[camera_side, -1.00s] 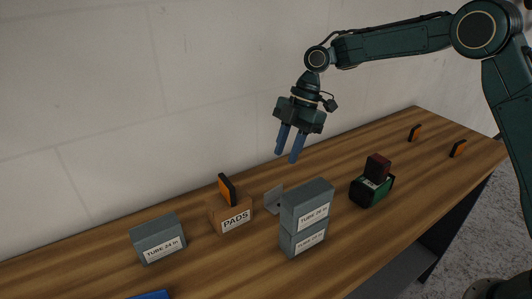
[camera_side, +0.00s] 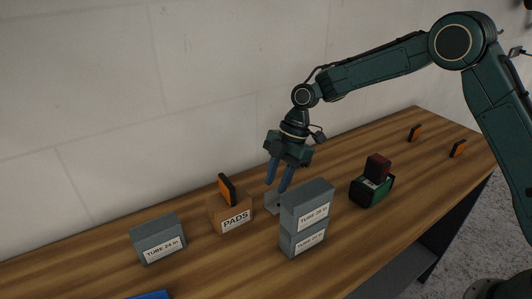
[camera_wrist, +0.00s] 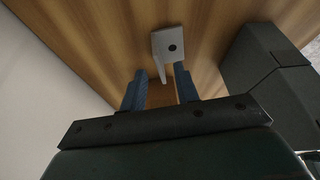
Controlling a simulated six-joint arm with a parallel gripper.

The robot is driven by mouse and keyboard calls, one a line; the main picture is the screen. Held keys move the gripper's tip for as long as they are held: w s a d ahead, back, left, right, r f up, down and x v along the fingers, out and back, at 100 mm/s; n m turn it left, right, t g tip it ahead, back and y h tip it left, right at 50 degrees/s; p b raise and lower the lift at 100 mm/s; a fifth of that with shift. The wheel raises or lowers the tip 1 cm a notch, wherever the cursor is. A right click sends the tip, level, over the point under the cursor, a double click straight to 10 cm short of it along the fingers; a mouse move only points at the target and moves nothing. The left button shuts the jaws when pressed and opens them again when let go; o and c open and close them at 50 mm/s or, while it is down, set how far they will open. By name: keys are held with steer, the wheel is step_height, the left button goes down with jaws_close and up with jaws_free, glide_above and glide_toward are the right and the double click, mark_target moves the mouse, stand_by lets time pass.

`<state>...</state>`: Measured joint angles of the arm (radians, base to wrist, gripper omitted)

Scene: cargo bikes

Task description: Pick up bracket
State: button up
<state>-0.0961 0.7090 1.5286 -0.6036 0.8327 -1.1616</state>
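The bracket (camera_wrist: 168,42) is a small light-grey angled metal piece with a dark round hole, on the wooden table. In the side view the bracket (camera_side: 272,203) stands between the PADS box and the stacked grey tube boxes, which hide part of it. My gripper (camera_side: 278,189) points down just above the bracket, its two blue fingers apart. In the wrist view the gripper (camera_wrist: 160,85) shows open, with the bracket's upright flange reaching toward the gap between the fingers. I cannot tell whether a finger touches it.
Two stacked grey tube boxes (camera_side: 305,222) stand close on the right. A brown PADS box (camera_side: 231,215) with an orange-black piece on top stands left, beside another grey tube box (camera_side: 158,240). A green box (camera_side: 371,191) is farther right. The wall (camera_side: 130,100) runs behind.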

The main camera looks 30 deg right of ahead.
mark_target(274, 189)
steer(key=shift+x, duration=1.65)
jaws_close()
